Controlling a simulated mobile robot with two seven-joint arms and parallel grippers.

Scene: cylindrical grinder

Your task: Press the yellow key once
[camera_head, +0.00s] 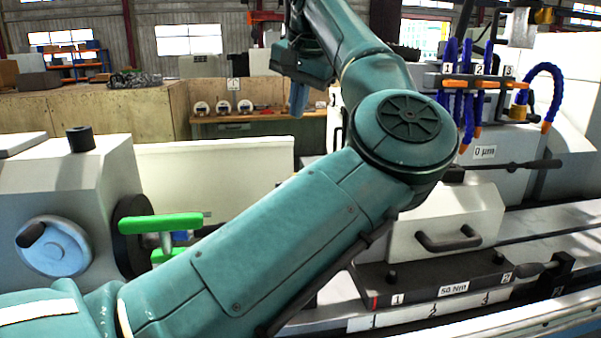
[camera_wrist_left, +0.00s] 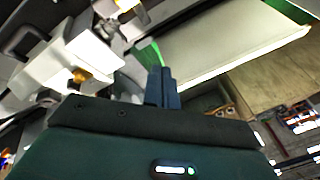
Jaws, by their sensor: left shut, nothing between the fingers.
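I cannot make out a yellow key in either view; my left arm covers the middle of the head view. My left gripper (camera_head: 298,98) hangs from the arm at the upper middle of the head view, its blue fingers pointing down. The fingers also show in the left wrist view (camera_wrist_left: 162,86), side by side, shut and empty. They touch nothing that I can see. In the wrist view a small orange-yellow part (camera_wrist_left: 80,75) sits on a white housing, too blurred to name. My right gripper is in neither view.
A grey machine housing with a blue handwheel (camera_head: 55,246) and a green handle (camera_head: 160,223) stands at the left. Blue hoses (camera_head: 467,90) with orange tips stand at the right. A white block with a black handle (camera_head: 448,240) sits below them. A wooden wall (camera_head: 90,122) is behind.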

